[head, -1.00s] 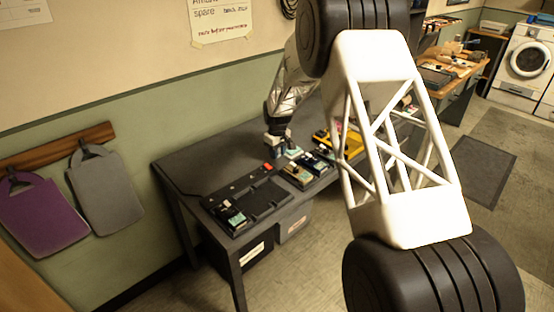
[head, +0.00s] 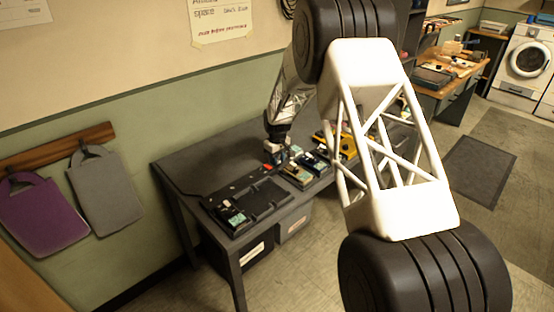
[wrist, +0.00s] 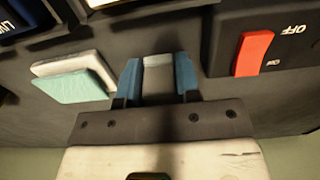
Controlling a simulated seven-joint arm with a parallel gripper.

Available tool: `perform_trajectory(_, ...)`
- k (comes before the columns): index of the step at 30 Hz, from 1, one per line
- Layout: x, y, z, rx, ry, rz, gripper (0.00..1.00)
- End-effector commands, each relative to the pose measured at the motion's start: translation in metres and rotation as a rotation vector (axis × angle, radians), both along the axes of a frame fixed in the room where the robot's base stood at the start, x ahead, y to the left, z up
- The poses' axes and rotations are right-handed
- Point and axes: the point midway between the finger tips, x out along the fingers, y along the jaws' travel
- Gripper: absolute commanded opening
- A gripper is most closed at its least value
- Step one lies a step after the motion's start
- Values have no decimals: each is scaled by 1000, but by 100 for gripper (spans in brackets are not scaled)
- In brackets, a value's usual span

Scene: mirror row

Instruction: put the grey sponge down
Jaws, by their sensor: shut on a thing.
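My gripper (wrist: 157,82) has two blue fingertips, shut on a small grey block, the grey sponge (wrist: 158,61), in the wrist view. The sponge is between the fingertips, over the dark table surface (wrist: 180,115). I cannot tell whether it touches that surface. In the head view my gripper (head: 275,150) is low over the far part of the dark table (head: 185,165), close to the row of devices. The sponge is too small to make out there.
A white and teal block (wrist: 75,80) lies left of my gripper in the wrist view. A dark box with a red switch (wrist: 253,53) is close on the right. Several small devices (head: 297,174) stand along the table. A black tray (head: 262,198) is nearer.

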Motion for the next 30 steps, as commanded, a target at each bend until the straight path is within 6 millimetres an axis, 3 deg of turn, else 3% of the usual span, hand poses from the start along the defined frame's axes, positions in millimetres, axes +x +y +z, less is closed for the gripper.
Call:
perform_trajectory(10, 0, 0, -3, 0, 0, 0, 9)
perform_trajectory(11, 0, 0, -2, 1, -1, 0, 35)
perform_trajectory(12, 0, 0, -2, 1, -1, 0, 41)
perform_trajectory(23, 0, 0, -1, 1, -1, 0, 41)
perform_trajectory(30, 1, 0, 14, 1, -4, 0, 41)
